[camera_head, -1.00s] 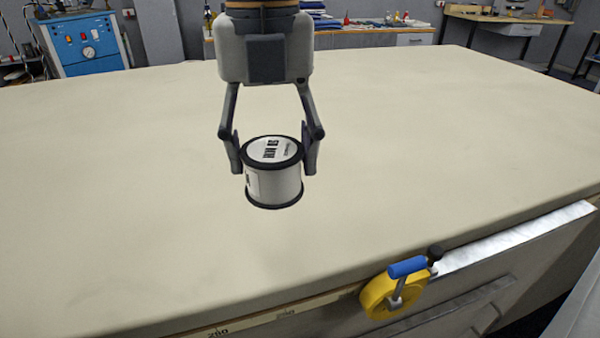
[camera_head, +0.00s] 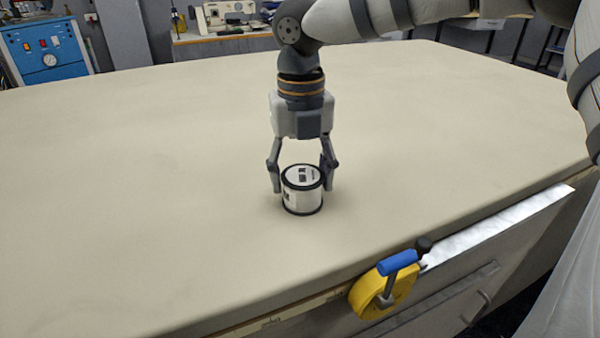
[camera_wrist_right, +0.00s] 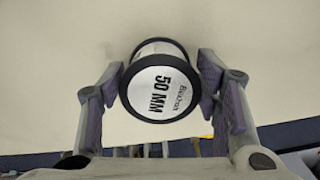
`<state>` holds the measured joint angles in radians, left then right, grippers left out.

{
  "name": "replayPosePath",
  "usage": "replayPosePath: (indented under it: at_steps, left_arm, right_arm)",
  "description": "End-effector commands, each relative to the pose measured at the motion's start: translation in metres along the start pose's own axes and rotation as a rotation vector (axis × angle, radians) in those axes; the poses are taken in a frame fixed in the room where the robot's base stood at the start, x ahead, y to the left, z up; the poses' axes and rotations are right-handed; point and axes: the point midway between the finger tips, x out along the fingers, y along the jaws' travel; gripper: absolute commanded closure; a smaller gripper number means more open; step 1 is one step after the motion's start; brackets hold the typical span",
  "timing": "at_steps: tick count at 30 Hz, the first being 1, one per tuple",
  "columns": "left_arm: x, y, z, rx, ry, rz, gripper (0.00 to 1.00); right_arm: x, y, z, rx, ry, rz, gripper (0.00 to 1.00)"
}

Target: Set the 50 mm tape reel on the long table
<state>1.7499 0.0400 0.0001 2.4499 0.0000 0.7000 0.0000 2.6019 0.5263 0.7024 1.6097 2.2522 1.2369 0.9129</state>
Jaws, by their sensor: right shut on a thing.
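The 50 mm tape reel (camera_head: 302,194) is a white spool with black rims, upright, its label facing up. My right gripper (camera_head: 302,186) points down and is shut on the reel, one finger on each side. In the right wrist view the reel (camera_wrist_right: 160,88) sits between the two finger pads, with "50 MM" readable on its top. The long table (camera_head: 150,180) has a pale cloth top. The reel is at or just above the cloth; I cannot tell whether it touches. My left gripper is not in view.
A yellow tape measure (camera_head: 368,297) with a blue handle (camera_head: 397,262) hangs at the table's front edge. A metal strip (camera_head: 500,226) runs along that edge at the right. The cloth around the reel is clear. A blue machine (camera_head: 45,50) stands behind the table.

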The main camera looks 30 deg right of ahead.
Motion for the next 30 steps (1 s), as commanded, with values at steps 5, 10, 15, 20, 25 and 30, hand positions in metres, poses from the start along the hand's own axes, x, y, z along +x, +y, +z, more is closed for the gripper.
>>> replayPosePath:
  at_steps: [5,10,15,20,25,30]
  left_arm:
    - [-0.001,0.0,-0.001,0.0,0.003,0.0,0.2]
    - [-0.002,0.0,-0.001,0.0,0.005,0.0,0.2]
    - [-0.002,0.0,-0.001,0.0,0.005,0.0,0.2]
    - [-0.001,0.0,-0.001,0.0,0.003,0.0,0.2]
    - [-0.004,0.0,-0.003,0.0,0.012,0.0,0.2]
    - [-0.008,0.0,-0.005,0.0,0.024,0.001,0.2]
  right_arm:
    - [-0.002,0.0,0.0,0.0,-0.003,0.001,0.75]
    - [0.0,0.0,0.0,0.0,-0.002,0.001,0.27]
    - [0.0,0.0,0.0,0.0,-0.002,0.001,0.23]
    - [0.0,0.001,0.0,0.0,-0.002,0.001,0.23]
    - [-0.03,0.001,0.001,0.0,-0.01,0.004,0.23]
    - [-0.078,0.001,0.001,0.002,-0.01,0.004,0.23]
